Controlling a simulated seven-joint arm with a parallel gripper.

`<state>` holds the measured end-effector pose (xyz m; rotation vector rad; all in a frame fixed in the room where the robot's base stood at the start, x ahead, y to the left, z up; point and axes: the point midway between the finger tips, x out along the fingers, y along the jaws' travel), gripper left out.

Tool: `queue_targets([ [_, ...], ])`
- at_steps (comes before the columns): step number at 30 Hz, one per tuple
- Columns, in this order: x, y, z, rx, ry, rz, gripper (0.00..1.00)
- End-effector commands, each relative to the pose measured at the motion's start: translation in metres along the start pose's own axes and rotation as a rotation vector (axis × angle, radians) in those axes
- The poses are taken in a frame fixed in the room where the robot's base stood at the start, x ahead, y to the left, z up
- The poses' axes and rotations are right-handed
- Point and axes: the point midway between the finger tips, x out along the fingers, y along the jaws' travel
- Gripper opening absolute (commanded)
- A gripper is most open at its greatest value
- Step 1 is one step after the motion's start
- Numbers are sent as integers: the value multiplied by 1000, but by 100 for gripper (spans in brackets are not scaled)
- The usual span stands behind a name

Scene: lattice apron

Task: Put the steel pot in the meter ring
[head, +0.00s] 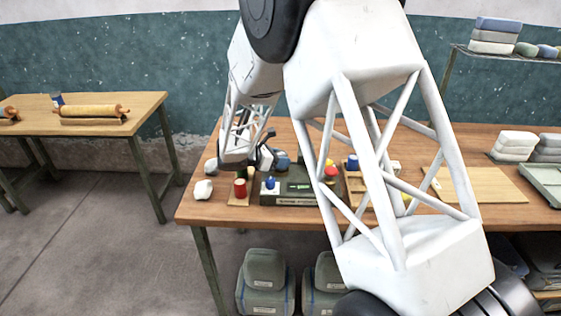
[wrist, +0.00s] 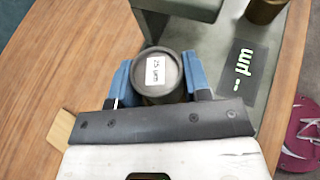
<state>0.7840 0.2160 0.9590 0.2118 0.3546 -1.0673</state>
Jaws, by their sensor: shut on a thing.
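The steel pot (wrist: 172,68) is a dark grey cylinder with a white label on its round top, seen from above in the wrist view. My gripper (wrist: 158,82) is shut on it, with one blue finger on each side. The pot is beside the grey-green meter (wrist: 238,50), whose dark screen shows green marks. I cannot make out the meter's ring, nor the gap under the pot.
White lumps (head: 203,189) lie at the table's left edge. My arm hides the table's middle.

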Motion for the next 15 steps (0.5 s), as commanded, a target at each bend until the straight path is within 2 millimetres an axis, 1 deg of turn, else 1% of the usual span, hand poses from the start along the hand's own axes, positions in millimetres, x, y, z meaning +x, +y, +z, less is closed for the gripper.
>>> queue_targets([
  [1,2,0,-4,-1,0,0,17],
  [4,3,0,-8,1,0,0,17],
  [15,4,0,-10,1,0,0,17],
])
